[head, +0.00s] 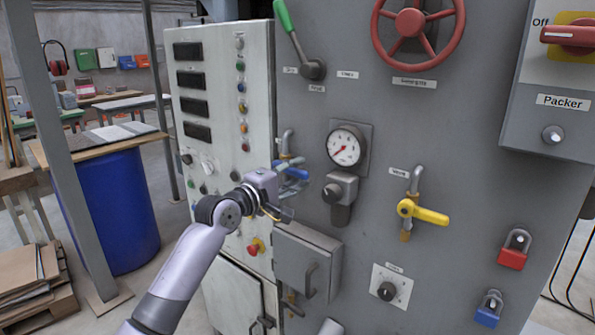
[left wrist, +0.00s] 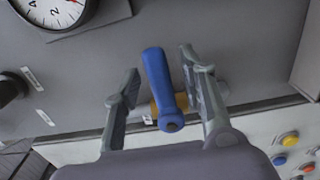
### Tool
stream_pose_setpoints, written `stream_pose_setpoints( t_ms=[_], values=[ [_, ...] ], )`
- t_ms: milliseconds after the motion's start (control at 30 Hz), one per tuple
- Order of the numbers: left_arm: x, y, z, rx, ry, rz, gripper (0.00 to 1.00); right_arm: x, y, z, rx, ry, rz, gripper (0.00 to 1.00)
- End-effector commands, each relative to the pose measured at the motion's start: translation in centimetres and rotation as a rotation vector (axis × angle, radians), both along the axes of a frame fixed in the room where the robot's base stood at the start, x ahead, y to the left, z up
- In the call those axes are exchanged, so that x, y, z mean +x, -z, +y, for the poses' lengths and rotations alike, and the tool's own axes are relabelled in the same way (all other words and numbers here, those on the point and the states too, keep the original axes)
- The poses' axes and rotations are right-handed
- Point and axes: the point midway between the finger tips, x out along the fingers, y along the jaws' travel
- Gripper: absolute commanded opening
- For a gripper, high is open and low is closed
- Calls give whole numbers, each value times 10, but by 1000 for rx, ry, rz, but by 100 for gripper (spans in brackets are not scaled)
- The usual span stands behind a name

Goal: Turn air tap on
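A tap with a blue lever handle (head: 294,172) sits on a pipe at the left edge of the grey machine front. In the left wrist view, the blue handle (left wrist: 157,82) lies between the two fingers of my left gripper (left wrist: 163,70), with a brass-coloured body behind it. The fingers are apart, with a visible gap on each side of the handle. In the head view, my left gripper (head: 283,190) is at the tap and hides part of it. I cannot read a label for this tap. My right gripper is not in view.
A pressure gauge (head: 345,146) and a dark knob (head: 340,190) are right of the blue tap. A yellow-handled tap (head: 423,212) is farther right. A grey box with a handle (head: 307,262) juts out below. The white button panel (head: 222,130) stands at the left.

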Motion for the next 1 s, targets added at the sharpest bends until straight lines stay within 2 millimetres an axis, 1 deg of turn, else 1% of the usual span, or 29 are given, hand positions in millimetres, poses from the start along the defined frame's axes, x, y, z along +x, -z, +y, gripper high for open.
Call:
stream_pose_setpoints(
  t_ms=[133, 433, 1000],
  values=[
    [7, 0, -5, 0, 0, 0, 38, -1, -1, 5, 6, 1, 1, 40],
    [8, 0, -6, 1, 0, -1, 38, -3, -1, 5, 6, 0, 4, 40],
    [8, 0, -6, 0, -1, 0, 0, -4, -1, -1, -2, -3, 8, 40]
  ],
)
